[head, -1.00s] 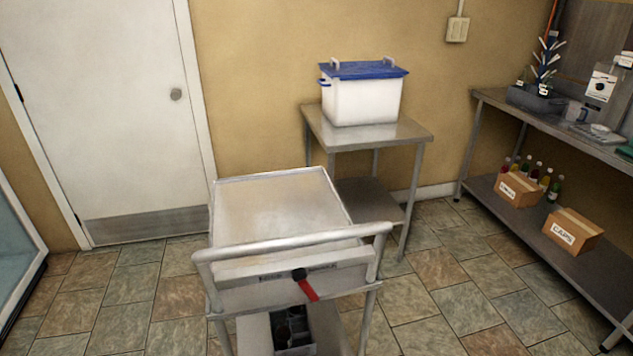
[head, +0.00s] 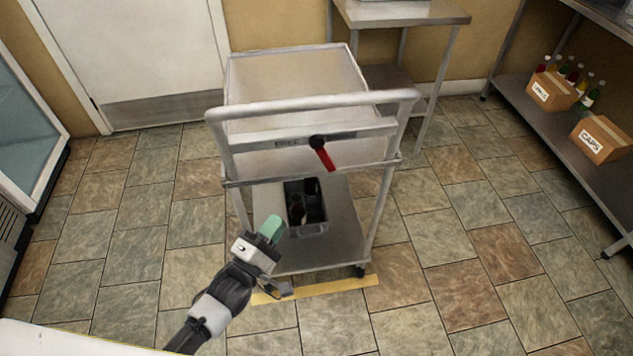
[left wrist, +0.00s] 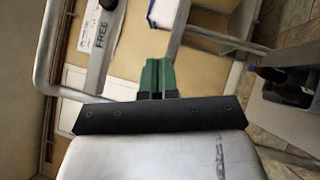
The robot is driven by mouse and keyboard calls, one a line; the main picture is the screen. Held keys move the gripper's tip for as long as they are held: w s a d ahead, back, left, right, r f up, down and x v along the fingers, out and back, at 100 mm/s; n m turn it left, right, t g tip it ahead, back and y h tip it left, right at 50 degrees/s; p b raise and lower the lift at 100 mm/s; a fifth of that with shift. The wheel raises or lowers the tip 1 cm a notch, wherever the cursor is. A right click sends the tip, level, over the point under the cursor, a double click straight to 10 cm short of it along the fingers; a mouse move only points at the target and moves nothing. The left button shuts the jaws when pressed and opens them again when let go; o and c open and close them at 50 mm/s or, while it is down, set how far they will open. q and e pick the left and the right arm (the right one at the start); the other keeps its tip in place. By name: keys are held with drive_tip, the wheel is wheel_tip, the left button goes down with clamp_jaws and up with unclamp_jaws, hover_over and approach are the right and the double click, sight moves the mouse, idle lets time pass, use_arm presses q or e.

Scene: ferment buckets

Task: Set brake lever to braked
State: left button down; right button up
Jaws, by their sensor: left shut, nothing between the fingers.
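The red brake lever (head: 325,157) hangs from a black pivot on the crossbar of the metal cart (head: 291,86), pointing down and slightly right. That view shows a "FREE" label (left wrist: 100,36) on the bar, but no red lever. My right gripper is out of view.
A handle rail (head: 312,104) runs across the cart's near side above the lever. A dark grey bin (head: 311,229) with bottles sits on the lower shelf. A yellow floor strip (head: 330,287) lies at the cart's front. Tiled floor right of the cart is clear.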

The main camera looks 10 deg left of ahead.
sight(324, 155)
use_arm(q)
drive_tip(key=w+d+r+p, duration=0.1)
drive_tip(key=w+d+r, duration=0.4)
drive_tip(key=w+d, duration=0.3)
drive_tip(key=shift+w+r, duration=0.2)
drive_tip(key=shift+w, duration=0.6)
